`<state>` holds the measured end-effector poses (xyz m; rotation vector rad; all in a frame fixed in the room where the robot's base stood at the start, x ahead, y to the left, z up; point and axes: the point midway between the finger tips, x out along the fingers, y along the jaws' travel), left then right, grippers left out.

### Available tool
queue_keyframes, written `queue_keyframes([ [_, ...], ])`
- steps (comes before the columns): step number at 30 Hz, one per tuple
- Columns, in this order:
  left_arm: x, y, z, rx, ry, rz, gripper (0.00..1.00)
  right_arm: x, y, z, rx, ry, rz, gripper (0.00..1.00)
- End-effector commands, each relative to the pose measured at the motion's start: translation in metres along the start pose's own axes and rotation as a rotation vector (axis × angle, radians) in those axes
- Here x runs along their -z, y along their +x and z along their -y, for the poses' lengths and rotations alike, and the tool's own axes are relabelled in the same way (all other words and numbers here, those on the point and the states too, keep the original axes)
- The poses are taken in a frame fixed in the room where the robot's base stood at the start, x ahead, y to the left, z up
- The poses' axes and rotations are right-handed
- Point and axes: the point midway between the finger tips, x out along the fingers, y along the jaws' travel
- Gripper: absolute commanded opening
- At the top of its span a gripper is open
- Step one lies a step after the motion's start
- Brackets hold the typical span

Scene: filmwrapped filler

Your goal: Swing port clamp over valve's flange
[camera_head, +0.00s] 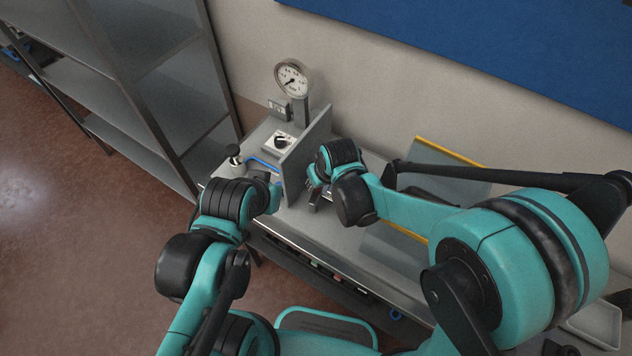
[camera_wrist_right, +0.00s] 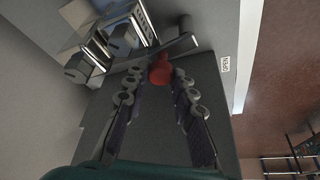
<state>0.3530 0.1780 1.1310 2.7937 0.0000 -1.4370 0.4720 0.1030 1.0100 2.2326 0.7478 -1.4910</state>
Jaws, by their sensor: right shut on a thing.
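In the right wrist view a red knob (camera_wrist_right: 160,69) sits between the fingertips of my right gripper (camera_wrist_right: 164,80), which is shut on it. The knob adjoins a grey metal bar (camera_wrist_right: 168,50), seemingly the port clamp's arm. Beyond it at upper left are metal cylindrical parts (camera_wrist_right: 118,42), likely the valve; its flange is not clearly distinguishable. In the head view my right gripper (camera_head: 315,194) is low over the bench, right of an upright grey panel (camera_head: 306,152). My left gripper (camera_head: 274,197) is left of that panel, mostly hidden by its wrist, so its jaws cannot be read.
Left of the panel are a dial gauge (camera_head: 292,78), a switch box (camera_head: 281,142), a black knob (camera_head: 233,152) and a blue hose (camera_head: 262,163). A yellow-edged clear panel (camera_head: 450,151) stands at right. Grey shelving (camera_head: 160,75) is at left.

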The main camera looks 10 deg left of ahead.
Motion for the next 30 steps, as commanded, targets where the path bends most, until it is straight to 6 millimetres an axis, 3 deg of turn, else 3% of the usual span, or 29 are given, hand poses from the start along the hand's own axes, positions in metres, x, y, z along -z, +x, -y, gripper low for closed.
queue_keyframes([
  [23, -0.0017, 0.0024, 0.0000, 0.000, 0.000, 0.000, 0.00, -0.0026, -0.0011, -0.0016, -0.037, 0.091, 0.001, 0.00],
  [24, -0.0017, 0.0024, 0.0000, 0.000, 0.000, 0.000, 0.00, -0.0026, -0.0011, -0.0016, -0.037, 0.091, 0.001, 0.33],
  [30, -0.0017, 0.0024, 0.0000, 0.000, 0.000, 0.000, 0.00, -0.0025, -0.0011, -0.0017, -0.037, 0.091, 0.001, 0.33],
])
